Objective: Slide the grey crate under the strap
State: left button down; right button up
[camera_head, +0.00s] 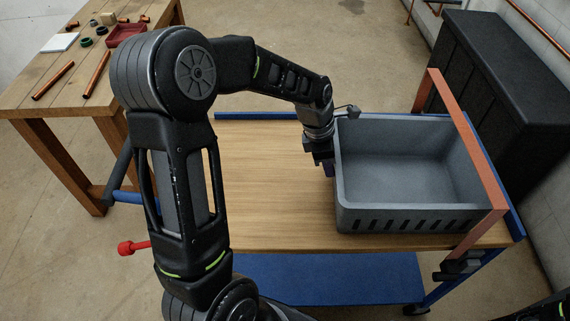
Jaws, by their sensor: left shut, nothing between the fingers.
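The grey crate (400,219) is an open, empty bin with slots along its near side. It stands upright on the right part of the cart's wooden top. The orange-brown strap (468,137) spans the cart's right end from back to front. The crate's right end lies at the strap, which covers part of its right rim in the camera_head view. My left gripper (328,170) is shut and empty, pointing down beside the crate's left wall. I cannot tell whether it touches the wall.
The cart top (270,190) is bare left of the crate. A blue rail edges the cart, with a blue lower shelf (320,278) below. A workbench (60,90) with copper pipes and a red tray (126,35) stands at left. A black cabinet (500,75) stands behind right.

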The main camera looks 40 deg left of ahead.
pick_arm(q)
jog(key=w+d, duration=0.2)
jog(key=d, duration=0.1)
jog(key=w+d, duration=0.4)
jog(key=d, duration=0.1)
jog(key=shift+w+d, duration=0.15)
jog(key=shift+d, duration=0.15)
pick_arm(e)
jog(key=shift+r, duration=0.25)
pick_arm(q)
jog(key=shift+a, duration=0.1)
